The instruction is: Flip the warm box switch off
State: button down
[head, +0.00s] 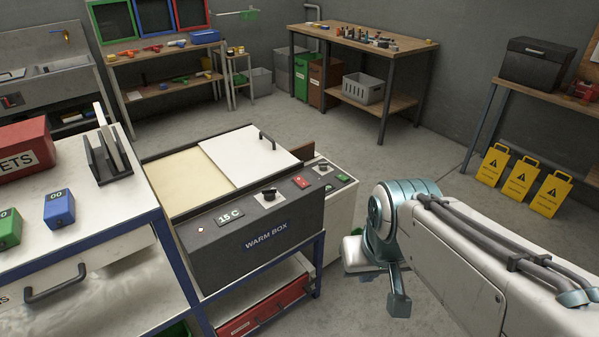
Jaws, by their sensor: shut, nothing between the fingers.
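The warm box (210,258) is a dark grey box with a "WARM BOX" label, set in a blue-framed bench. On its sloped top panel are a "15 C" plate (229,216), a black knob (268,195) and a small red switch (301,182). Which way the red switch is tipped is too small to tell. My gripper (382,278) is shut and empty, to the right of the box, pointing down and apart from the panel. My wrist and arm partly hide it.
A white lid (250,157) with a handle partly covers the box top. A white cabinet (341,205) beside it has another knob (322,169) and a green button (343,178). Yellow warning signs (520,180) stand at right. The middle floor is clear.

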aim_at(300, 181)
jog(key=u, duration=0.3)
jog(key=i, duration=0.85)
jog(key=z, duration=0.2)
jog(key=k, duration=0.55)
jog(key=z, duration=0.4)
jog(key=i, duration=1)
jog(key=u, duration=0.6)
